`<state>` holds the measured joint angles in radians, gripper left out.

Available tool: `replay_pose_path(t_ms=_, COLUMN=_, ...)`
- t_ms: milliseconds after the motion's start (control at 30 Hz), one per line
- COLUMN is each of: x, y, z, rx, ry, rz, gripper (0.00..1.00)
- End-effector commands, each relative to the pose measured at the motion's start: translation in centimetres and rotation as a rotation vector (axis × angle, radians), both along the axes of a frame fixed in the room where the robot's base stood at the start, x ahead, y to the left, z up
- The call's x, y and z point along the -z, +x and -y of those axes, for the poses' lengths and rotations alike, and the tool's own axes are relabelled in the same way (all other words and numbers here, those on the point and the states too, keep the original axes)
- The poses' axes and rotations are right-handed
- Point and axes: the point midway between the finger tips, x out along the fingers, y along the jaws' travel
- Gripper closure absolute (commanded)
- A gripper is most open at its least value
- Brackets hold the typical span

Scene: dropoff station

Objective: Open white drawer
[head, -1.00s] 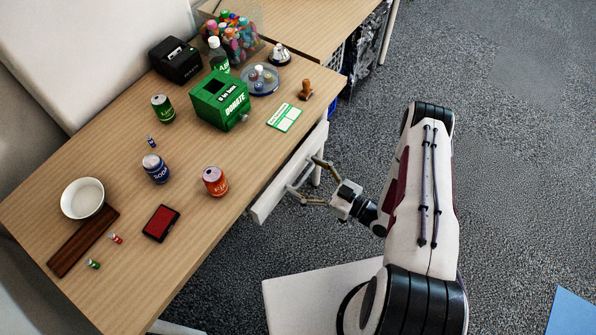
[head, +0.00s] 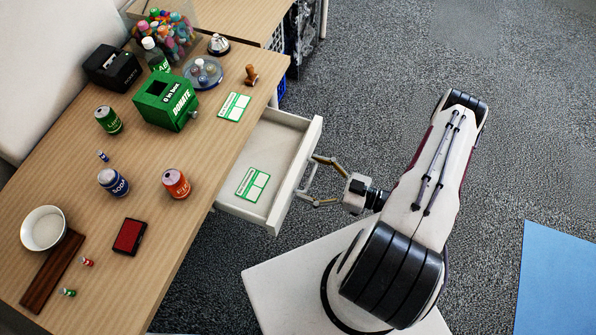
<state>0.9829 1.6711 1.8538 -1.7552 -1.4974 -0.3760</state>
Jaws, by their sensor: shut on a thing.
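The white drawer (head: 278,143) sticks out well from under the right side of the wooden table in the head view. Its inside shows, with a green and white card (head: 252,184) lying on its floor. The drawer's handle (head: 307,178) is on its front face. My gripper (head: 322,182) is at the front of the drawer, with its fingers around the handle and shut on it. The exact contact at the fingertips is small in the picture.
The table (head: 75,195) holds a green donation box (head: 165,102), cans, a white bowl (head: 44,229), a red pad (head: 129,236) and a second green card (head: 234,107). A white platform (head: 290,285) lies below my arm. Carpet to the right is open, with a blue mat (head: 555,275).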

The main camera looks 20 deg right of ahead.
Motion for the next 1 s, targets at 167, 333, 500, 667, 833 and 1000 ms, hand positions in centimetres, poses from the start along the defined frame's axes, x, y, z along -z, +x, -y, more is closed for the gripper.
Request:
replay_pose_path(t_ms=167, x=0.0, y=-1.1, z=1.7, rx=0.011, ry=-0.005, rz=0.002, gripper=0.55)
replay_pose_path(t_ms=333, x=0.1, y=-1.8, z=2.4, rx=0.009, ry=-0.005, rz=0.001, gripper=0.55)
replay_pose_path(t_ms=500, x=0.1, y=-2.1, z=2.6, rx=0.007, ry=-0.005, rz=0.001, gripper=0.55)
replay_pose_path(t_ms=667, x=0.1, y=-2.1, z=2.6, rx=0.006, ry=-0.005, rz=0.001, gripper=0.55)
replay_pose_path(t_ms=833, x=0.1, y=-2.1, z=2.6, rx=0.007, ry=-0.005, rz=0.001, gripper=0.11)
replay_pose_path(t_ms=1000, x=0.0, y=-2.1, z=2.5, rx=0.004, ry=-0.004, rz=0.001, gripper=0.1)
